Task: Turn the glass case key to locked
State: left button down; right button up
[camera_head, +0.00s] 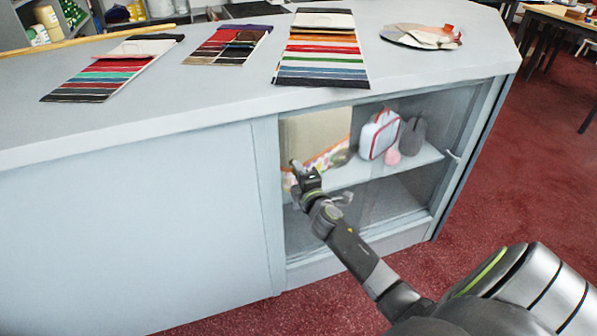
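The glass case (395,205) is set into the right part of the counter front, with a shelf and goods behind its glass. A small pale fitting (453,155) sticks out at its right edge; I cannot tell whether it is the key or how it is turned. My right gripper (303,176) is in front of the left part of the case, near its left frame and well left of that fitting. Its fingers are small and dark, so I cannot tell whether they are open or shut. My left gripper is out of view.
The grey counter top (210,95) carries striped swatch cards (322,60) and a fan of samples (420,37). A red-trimmed white bag (378,135) stands on the case's shelf. Red carpet (530,170) is open to the right, with a table (565,22) behind.

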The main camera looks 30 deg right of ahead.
jog(key=o, duration=0.3)
jog(key=shift+s, duration=0.1)
